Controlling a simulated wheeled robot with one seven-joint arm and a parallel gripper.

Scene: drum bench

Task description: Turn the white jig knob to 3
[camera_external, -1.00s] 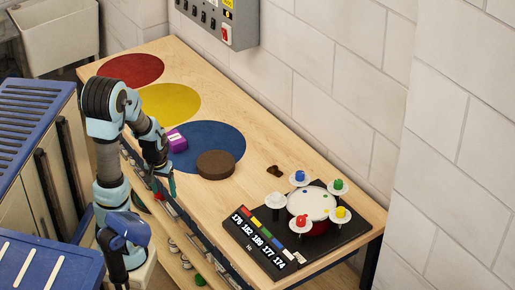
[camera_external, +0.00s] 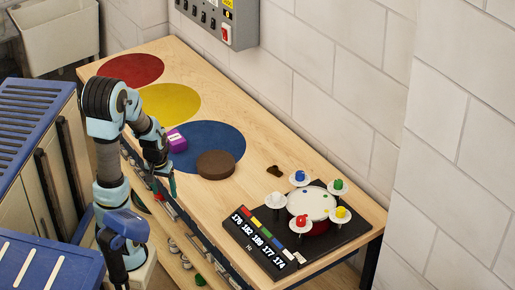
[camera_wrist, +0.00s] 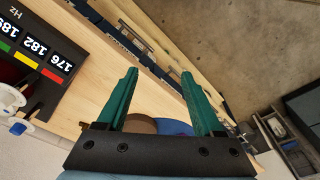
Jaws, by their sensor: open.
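The drum jig, a black board (camera_external: 345,245) with a white-topped drum (camera_external: 311,203), stands at the bench's right end. White discs around the drum carry blue (camera_external: 300,175), green (camera_external: 338,184), yellow (camera_external: 341,212) and red (camera_external: 301,219) knobs. The board's edge with its numbers (camera_wrist: 48,60) shows at the left of the wrist view. My gripper (camera_external: 171,184) is at the bench's front edge, well left of the jig. In the wrist view its teal fingers (camera_wrist: 160,73) are apart and empty.
Yellow (camera_external: 165,100) and red (camera_external: 131,68) circles lie farther left. A grey switch box (camera_external: 222,20) hangs on the wall.

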